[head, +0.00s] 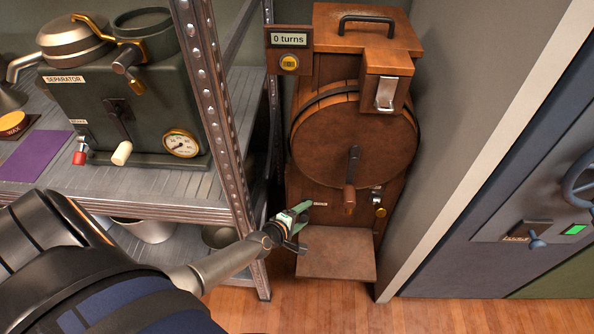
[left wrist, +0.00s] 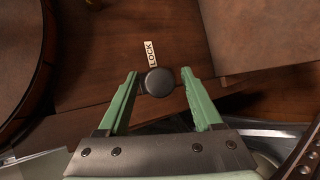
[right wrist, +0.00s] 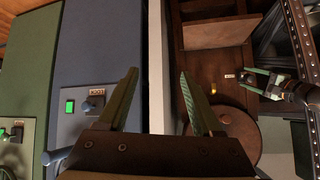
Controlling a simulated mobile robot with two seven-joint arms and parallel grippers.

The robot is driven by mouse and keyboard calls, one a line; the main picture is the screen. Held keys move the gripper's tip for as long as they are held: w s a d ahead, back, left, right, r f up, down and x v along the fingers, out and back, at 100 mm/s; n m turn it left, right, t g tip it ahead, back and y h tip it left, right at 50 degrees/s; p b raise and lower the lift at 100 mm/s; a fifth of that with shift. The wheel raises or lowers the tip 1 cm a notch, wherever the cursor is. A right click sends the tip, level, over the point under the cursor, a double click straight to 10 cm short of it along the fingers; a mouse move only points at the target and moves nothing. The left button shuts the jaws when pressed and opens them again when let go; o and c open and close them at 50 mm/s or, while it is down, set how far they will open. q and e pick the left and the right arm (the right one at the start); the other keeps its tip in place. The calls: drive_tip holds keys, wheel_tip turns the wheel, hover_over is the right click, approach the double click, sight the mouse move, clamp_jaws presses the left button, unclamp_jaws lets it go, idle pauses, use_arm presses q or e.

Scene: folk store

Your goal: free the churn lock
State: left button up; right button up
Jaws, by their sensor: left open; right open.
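The wooden churn (head: 352,135) stands at the centre right of the head view, with a round drum and a crank handle (head: 349,198). In the left wrist view, a dark round lock knob (left wrist: 159,82) sits below a white LOCK label (left wrist: 151,54) on the churn's base. My left gripper (left wrist: 158,78) is open, its green fingers on either side of the knob; I cannot tell whether they touch it. In the head view my left gripper (head: 302,214) hides the knob. My right gripper (right wrist: 158,80) is open and empty, away from the churn drum (right wrist: 222,140).
A metal shelf (head: 120,190) with the separator (head: 140,90) stands left, its upright post (head: 218,100) close to my left arm. A ledge (head: 336,252) juts from the churn's foot. A grey wall (head: 460,100) and blue door (head: 500,190) stand right.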

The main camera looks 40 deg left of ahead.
use_arm(q)
drive_tip(key=p+v, duration=0.4)
drive_tip(key=v, duration=0.8)
use_arm(e)
drive_tip(key=shift+s+d+r+m+h, duration=0.2)
drive_tip(key=shift+s+d+r, duration=0.1)
drive_tip(key=shift+d+r, duration=0.35)
drive_tip(key=shift+s+d+r+m+h, duration=0.1)
drive_tip(key=shift+s+d+r+h, duration=0.15)
drive_tip(key=shift+d+r, duration=0.35)
use_arm(q)
drive_tip(key=shift+s+r, duration=0.1)
use_arm(e)
drive_tip(key=shift+f, duration=0.1)
